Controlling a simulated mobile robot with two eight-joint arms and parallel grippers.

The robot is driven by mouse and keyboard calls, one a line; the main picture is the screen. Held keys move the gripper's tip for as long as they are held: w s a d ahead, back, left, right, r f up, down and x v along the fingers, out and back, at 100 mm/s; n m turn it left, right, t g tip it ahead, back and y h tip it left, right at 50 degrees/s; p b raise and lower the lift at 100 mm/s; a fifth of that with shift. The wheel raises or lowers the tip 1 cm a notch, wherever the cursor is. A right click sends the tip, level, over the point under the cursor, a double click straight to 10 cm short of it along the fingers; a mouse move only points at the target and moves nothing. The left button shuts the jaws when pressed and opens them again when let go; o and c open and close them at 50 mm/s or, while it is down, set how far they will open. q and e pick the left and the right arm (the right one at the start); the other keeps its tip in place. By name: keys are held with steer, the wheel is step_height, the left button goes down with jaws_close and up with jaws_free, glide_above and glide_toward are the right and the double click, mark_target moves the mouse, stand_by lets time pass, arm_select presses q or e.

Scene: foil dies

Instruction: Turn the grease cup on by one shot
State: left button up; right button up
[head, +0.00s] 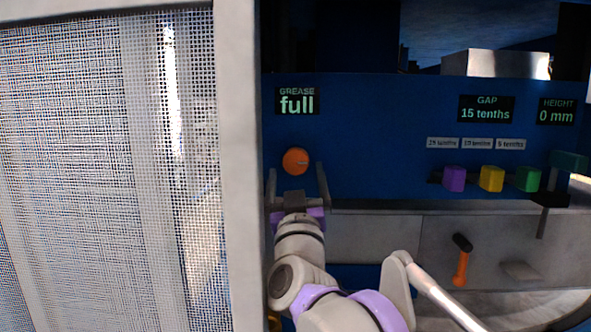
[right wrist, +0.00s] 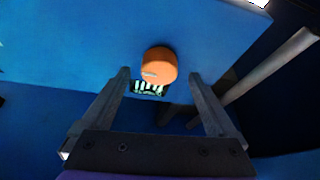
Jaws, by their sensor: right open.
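The grease cup is an orange round knob (head: 295,161) on the blue panel, below a display (head: 297,101) that reads "GREASE full". My right gripper (head: 297,180) is open just below and in front of the knob in the head view. In the right wrist view the orange cup (right wrist: 159,65) shows beyond the fingertips, between their lines. The open right gripper (right wrist: 159,78) appears empty, and I cannot tell whether a finger touches the cup. A pale mark shows on the cup's lower left. My left gripper is not in view.
A mesh guard (head: 110,160) with a pale frame fills the left. Purple (head: 454,179), yellow (head: 491,178) and green (head: 527,178) blocks sit along the panel at right, under gap and height displays. An orange-handled tool (head: 461,265) is lower right.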

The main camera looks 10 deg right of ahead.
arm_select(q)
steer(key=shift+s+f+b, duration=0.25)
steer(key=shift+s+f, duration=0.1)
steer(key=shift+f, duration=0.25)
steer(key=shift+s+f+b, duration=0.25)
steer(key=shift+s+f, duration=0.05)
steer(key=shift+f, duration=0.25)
arm_select(e)
steer(key=v, duration=0.6)
steer(key=shift+s, duration=0.2)
steer(key=shift+f, duration=0.1)
